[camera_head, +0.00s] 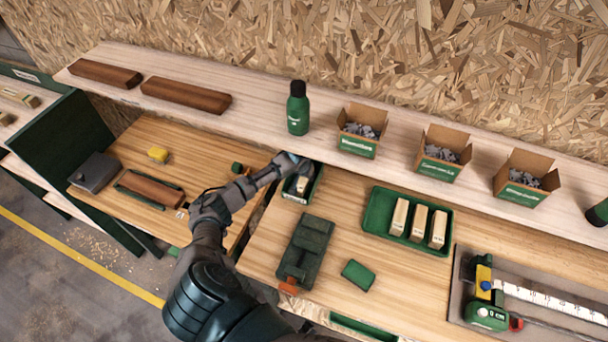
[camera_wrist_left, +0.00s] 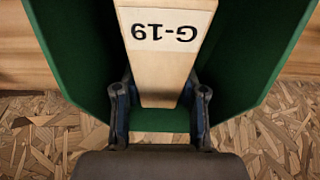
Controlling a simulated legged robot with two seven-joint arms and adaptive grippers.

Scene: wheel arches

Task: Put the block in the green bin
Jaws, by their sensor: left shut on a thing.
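A pale wooden block (camera_wrist_left: 168,70) with a white "G-19" label shows between the two fingers of my left gripper (camera_wrist_left: 161,95) in the wrist view. The gripper is shut on it. Green walls of the bin (camera_wrist_left: 258,60) stand on both sides of the block. In the head view my left gripper (camera_head: 291,165) is at the small green bin (camera_head: 294,198), and the pale block (camera_head: 302,184) shows within its outline. I cannot tell whether the block touches the bin floor. My right gripper is not in view.
A green tray (camera_head: 373,222) with several pale blocks stands to the right. A dark green device (camera_head: 305,250) and a green block (camera_head: 358,274) lie in front. Cardboard boxes (camera_head: 441,155) and a green bottle (camera_head: 298,110) stand on the shelf behind.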

